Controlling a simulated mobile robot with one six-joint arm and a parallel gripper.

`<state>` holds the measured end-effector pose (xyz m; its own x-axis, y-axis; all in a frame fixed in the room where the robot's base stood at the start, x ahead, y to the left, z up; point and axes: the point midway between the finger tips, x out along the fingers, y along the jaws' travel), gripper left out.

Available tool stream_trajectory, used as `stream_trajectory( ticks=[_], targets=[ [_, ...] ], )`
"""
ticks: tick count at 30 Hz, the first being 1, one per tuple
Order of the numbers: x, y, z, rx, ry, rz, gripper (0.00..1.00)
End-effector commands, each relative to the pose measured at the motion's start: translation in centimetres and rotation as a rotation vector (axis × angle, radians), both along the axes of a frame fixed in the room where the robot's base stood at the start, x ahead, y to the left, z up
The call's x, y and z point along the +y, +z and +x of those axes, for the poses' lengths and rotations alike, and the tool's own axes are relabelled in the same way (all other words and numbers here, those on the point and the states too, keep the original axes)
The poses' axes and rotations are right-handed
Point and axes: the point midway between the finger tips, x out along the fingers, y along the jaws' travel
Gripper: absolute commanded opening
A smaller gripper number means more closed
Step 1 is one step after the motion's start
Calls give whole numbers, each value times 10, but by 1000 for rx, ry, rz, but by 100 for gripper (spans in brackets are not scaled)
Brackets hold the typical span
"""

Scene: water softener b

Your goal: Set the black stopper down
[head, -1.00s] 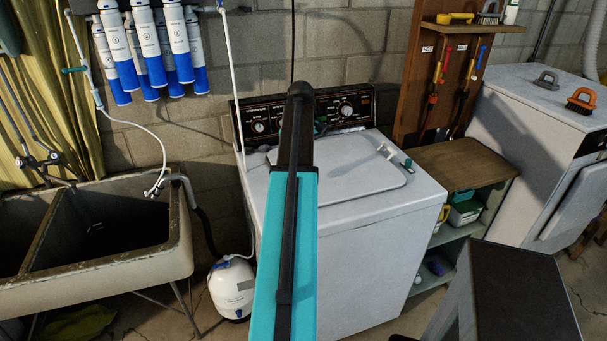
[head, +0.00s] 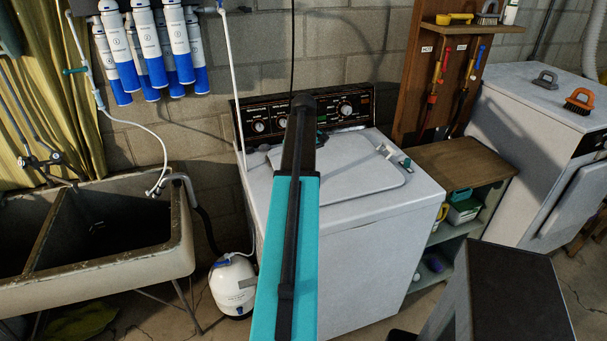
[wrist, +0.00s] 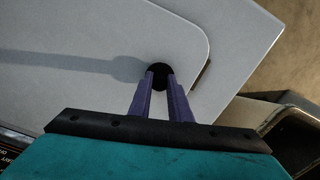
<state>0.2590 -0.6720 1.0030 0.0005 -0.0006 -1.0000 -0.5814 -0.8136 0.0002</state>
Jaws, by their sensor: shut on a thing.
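The black stopper (wrist: 159,70) is round and dark, between the tips of my gripper's purple fingers in the wrist view. My gripper (wrist: 160,78) is shut on it. Behind it lies the pale lid of the washing machine (wrist: 90,35), with a long shadow falling to the left of the stopper. I cannot tell whether the stopper touches the lid. In the head view my teal arm stands in front of the washing machine (head: 375,250) and hides the gripper and stopper.
Small white fittings (head: 393,158) lie on the washer's right side. A sink (head: 110,265) and a white tank (head: 233,285) stand left. A wooden-topped shelf (head: 455,166) is to the right, and a dark-topped stool (head: 515,295) stands in front. Much of the lid is clear.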

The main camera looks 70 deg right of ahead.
Motion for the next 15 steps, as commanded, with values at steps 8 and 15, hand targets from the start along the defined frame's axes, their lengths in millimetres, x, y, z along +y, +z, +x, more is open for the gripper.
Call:
stream_trajectory(
  ticks=[8,15],
  targets=[
    [0,-3,0,0,0,0,29],
    [0,-2,0,0,0,0,36]
  ],
)
